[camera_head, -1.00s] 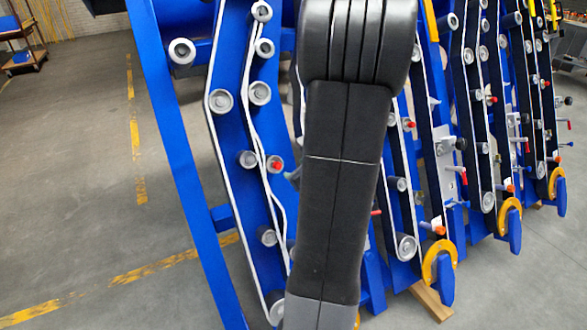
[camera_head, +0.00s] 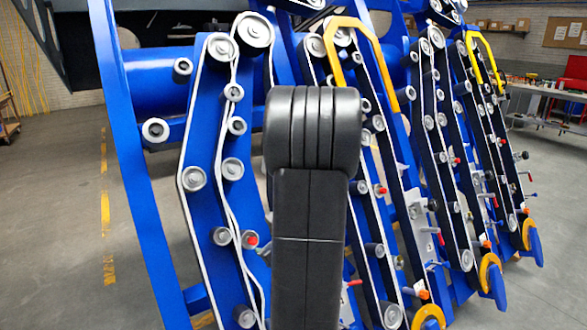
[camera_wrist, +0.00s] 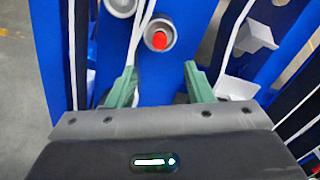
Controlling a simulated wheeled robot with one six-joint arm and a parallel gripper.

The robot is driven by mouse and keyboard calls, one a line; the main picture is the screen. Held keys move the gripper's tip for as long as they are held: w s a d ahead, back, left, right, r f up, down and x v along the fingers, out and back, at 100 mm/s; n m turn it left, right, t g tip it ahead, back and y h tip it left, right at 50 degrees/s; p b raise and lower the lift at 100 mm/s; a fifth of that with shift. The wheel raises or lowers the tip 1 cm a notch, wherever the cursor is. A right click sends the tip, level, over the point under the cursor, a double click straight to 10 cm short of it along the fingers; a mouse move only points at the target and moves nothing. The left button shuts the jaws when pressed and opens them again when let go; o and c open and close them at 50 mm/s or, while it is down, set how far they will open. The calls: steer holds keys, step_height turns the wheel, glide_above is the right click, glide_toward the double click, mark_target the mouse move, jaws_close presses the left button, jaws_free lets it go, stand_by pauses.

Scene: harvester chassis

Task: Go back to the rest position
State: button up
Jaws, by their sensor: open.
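My gripper (camera_wrist: 160,68) shows in the wrist view with its two green fingers apart and nothing between them. Beyond the fingertips is a roller with a red centre (camera_wrist: 159,36) on a blue row unit; I cannot tell the exact gap. In the head view my black arm stands upright in front of the harvester chassis (camera_head: 130,160), and my gripper is hidden there. A roller with a red end (camera_head: 250,239) shows just left of my arm.
Blue row units with white belts and grey rollers (camera_head: 194,179) fill the middle and right. Yellow guards (camera_head: 340,50) arch over some rows. Grey floor (camera_head: 50,220) is open at left. A workbench (camera_head: 545,95) stands at the back right.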

mark_target(254, 240)
steer(key=x, duration=1.1)
steer(key=shift+d+p, duration=0.1)
steer(key=shift+p, duration=0.2)
steer(key=shift+s+d+r, duration=0.1)
steer(key=shift+s, duration=0.1)
steer(key=v, duration=1.3)
steer(key=x, duration=1.2)
steer(key=shift+w+a, duration=0.25)
steer(key=shift+w, duration=0.25)
steer(key=shift+p+v, duration=0.95)
steer(key=shift+v, duration=0.15)
steer(key=shift+p, duration=0.5)
steer(key=shift+s+d, duration=0.25)
steer(key=shift+s, duration=0.3)
